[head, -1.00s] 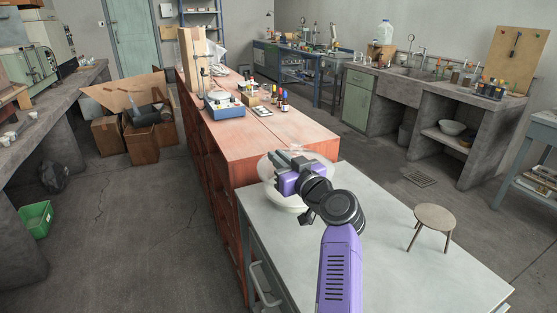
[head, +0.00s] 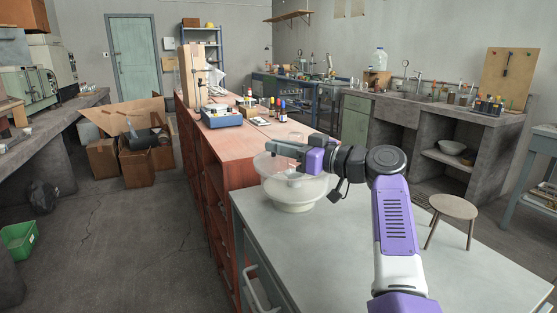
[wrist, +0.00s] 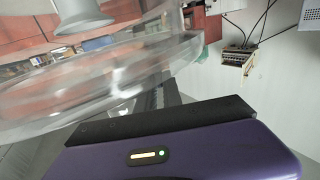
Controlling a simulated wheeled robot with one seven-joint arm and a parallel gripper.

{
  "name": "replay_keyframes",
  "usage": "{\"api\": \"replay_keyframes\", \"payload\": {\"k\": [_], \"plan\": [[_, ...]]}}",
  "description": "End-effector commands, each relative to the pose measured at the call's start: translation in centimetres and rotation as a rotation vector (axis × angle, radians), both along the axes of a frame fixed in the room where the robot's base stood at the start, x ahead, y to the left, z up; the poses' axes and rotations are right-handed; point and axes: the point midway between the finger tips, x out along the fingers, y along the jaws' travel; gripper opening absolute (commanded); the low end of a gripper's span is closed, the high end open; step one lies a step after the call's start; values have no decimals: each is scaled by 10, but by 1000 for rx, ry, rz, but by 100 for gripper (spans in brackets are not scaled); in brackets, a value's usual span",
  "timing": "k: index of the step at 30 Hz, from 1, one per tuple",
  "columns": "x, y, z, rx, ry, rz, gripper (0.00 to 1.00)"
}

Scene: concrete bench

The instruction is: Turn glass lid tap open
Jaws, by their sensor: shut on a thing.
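The glass lid (head: 263,166) is a clear dome on a round cream-white vessel (head: 294,195), which stands upright at the far left of the grey table. My gripper (head: 280,148) reaches in from the right at the top of the lid. It is shut on the lid's tap, which the fingers mostly hide, so its turn angle cannot be told. In the wrist view the clear lid (wrist: 75,88) crosses the left half, tilted in the picture, beyond the dark edge of my gripper.
The grey table (head: 370,240) is mostly bare. A wooden stool (head: 453,207) stands at its right. A red bench (head: 240,150) adjoins behind, carrying a blue-and-white device (head: 222,116) and small bottles (head: 283,112). Cardboard boxes (head: 136,165) lie on the floor at left.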

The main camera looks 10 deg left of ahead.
Motion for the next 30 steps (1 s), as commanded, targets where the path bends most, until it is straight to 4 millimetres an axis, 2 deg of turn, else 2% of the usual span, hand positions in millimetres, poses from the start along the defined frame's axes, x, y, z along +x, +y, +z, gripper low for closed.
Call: {"api": "replay_keyframes", "payload": {"k": [19,20,21,23,30], "plan": [[1,0,0,-1,0,45,0],[1,0,0,-1,0,45,12],[1,0,0,-1,0,45,20],[1,0,0,-1,0,45,29],[1,0,0,-1,0,45,29]]}}
